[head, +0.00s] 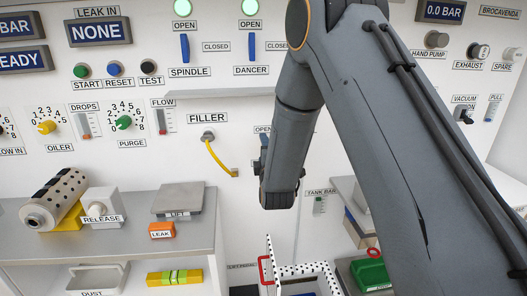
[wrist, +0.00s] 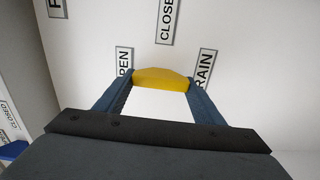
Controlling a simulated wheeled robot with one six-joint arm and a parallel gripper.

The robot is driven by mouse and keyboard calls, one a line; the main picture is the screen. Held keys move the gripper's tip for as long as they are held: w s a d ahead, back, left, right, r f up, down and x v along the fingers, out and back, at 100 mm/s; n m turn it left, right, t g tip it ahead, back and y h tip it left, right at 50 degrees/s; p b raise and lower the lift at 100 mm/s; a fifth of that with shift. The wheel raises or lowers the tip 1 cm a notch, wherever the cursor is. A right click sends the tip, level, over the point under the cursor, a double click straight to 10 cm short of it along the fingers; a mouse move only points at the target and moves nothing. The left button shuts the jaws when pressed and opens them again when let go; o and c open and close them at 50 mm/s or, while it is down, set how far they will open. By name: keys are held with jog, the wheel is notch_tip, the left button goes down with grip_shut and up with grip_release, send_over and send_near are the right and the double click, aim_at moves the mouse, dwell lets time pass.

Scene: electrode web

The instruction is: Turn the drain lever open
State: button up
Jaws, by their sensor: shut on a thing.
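The drain lever (wrist: 163,78) shows in the wrist view as a yellow, rounded piece between my two blue fingers. My gripper (wrist: 161,80) is shut on it, one finger at each side. Around it on the white panel are the CLOSED label (wrist: 166,20) above, a partly covered OPEN label (wrist: 123,62) at left and the DRAIN label (wrist: 204,68) at right. In the head view my wrist hides the lever, and only the OPEN label (head: 262,129) shows beside it. I cannot tell the lever's exact angle.
The yellow filler hose (head: 219,158) hangs left of my wrist. Blue spindle (head: 185,48) and dancer (head: 252,46) levers are above. A grey shelf (head: 150,258) stands lower left.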

jog(key=shift+n, duration=0.3)
jog(key=o, duration=1.1)
jog(key=shift+c, duration=0.2)
jog(key=s, duration=0.8)
jog(key=shift+d+b, duration=0.35)
jog(key=shift+b, duration=0.05)
jog(key=shift+w, duration=0.1)
